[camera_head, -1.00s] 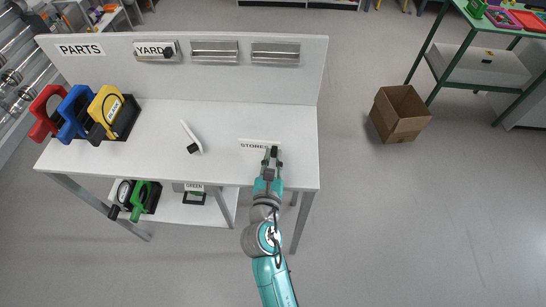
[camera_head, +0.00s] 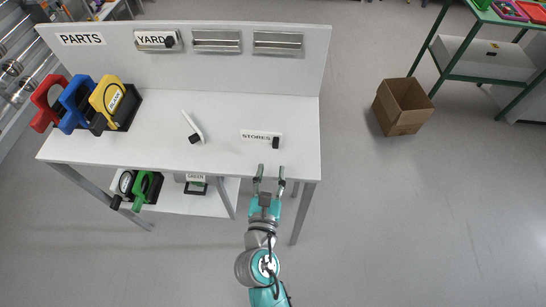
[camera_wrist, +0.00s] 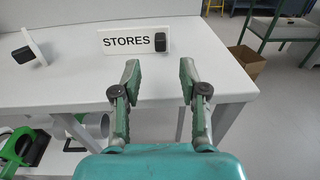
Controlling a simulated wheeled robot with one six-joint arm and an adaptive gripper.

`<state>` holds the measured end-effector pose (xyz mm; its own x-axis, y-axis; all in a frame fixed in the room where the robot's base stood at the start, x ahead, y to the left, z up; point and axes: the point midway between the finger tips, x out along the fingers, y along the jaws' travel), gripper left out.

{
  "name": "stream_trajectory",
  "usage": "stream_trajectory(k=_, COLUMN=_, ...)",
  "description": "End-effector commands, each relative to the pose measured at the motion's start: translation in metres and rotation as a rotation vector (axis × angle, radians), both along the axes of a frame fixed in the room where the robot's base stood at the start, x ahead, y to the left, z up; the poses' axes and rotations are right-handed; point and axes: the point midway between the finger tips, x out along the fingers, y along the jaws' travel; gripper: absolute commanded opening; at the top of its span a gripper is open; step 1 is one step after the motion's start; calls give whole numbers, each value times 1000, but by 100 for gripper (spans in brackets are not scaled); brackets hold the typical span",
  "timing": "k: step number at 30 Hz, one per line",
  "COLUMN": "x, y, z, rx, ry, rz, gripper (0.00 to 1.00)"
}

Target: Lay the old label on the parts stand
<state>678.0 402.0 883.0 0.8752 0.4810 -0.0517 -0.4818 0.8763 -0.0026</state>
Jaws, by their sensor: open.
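A white label reading STORES (camera_head: 261,136), with a black block at its right end, lies on the white table top (camera_head: 225,165) near its right front. The label also shows in the wrist view (camera_wrist: 128,41), ahead of my gripper. My gripper (camera_head: 269,170) is open and empty at the table's front edge, apart from the label. In the wrist view its two fingers (camera_wrist: 160,75) are spread with nothing between them. The back panel carries a PARTS sign (camera_head: 82,39) and a YARD label (camera_head: 153,40) in the leftmost of three metal holders.
A white piece with a black block (camera_head: 194,128) lies mid-table. Red, blue and yellow tools (camera_head: 110,98) stand at the left. Two metal holders (camera_head: 216,41) and (camera_head: 277,43) are empty. A cardboard box (camera_head: 402,106) sits on the floor right. The table's middle is mostly clear.

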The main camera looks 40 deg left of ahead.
Motion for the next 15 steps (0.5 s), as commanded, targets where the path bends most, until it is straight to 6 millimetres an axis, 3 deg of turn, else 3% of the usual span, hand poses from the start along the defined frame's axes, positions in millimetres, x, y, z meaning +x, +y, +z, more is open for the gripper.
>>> stream_trajectory(k=6, x=-26, y=-14, z=1, rx=-1, ry=0, rz=2, gripper=43)
stream_trajectory(k=15, x=-33, y=-19, z=2, rx=0, ry=-1, rz=-1, gripper=43)
